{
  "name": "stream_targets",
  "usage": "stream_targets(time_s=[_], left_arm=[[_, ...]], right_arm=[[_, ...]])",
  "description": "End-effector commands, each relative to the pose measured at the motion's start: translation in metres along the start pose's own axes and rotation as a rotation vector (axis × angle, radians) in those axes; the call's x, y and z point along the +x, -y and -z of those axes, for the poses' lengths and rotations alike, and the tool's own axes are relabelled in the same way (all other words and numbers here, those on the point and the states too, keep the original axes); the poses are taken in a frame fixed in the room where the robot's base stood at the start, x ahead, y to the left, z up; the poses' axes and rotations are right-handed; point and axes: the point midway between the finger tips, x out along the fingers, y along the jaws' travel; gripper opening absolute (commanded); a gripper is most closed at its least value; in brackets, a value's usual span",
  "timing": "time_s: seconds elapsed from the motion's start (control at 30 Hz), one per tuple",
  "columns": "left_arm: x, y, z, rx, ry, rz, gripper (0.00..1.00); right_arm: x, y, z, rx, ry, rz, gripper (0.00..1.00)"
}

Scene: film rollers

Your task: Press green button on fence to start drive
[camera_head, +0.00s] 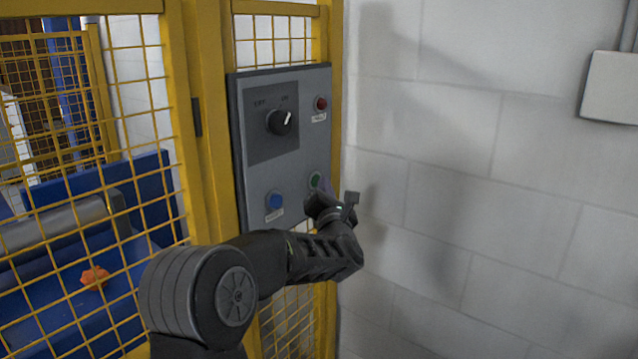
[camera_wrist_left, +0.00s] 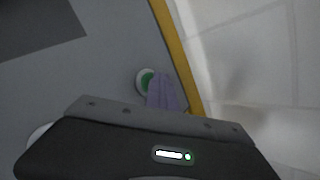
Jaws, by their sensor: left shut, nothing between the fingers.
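The green button (camera_head: 315,180) is at the lower right of the grey control panel (camera_head: 290,165) on the yellow fence. My left gripper (camera_head: 322,190) is shut and empty, with its fingertips right by the green button. In the left wrist view the green button (camera_wrist_left: 146,82) shows with its pale ring, partly covered by the purple-grey fingertips (camera_wrist_left: 165,92) on its right side. I cannot tell whether the fingertips touch it. My right gripper is not in view.
The panel also carries a blue button (camera_head: 274,201), a black rotary switch (camera_head: 281,121) and a red button (camera_head: 320,103). Yellow mesh fence (camera_head: 205,120) stands left, with a roller (camera_head: 60,225) and an orange piece (camera_head: 94,277) behind it. A white block wall (camera_head: 480,180) is at right.

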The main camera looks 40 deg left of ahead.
Motion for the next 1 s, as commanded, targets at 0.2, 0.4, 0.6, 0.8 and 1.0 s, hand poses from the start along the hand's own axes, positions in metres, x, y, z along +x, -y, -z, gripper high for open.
stream_targets(time_s=[0.2,0.4,0.6,0.8,1.0], left_arm=[[-0.005,0.004,-0.002,-0.001,0.0,-0.001,0.0],[-0.011,0.008,-0.006,0.0,0.0,-0.001,0.0],[-0.013,0.009,-0.008,0.001,-0.001,-0.001,0.0],[-0.013,0.009,-0.008,0.0,0.0,0.0,0.0],[-0.021,0.017,-0.014,-0.002,0.002,0.002,0.0]], right_arm=[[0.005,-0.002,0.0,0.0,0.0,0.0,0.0],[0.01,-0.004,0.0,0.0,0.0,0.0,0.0],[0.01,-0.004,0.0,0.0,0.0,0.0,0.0],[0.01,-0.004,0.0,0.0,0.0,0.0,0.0],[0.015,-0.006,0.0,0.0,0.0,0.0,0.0]])
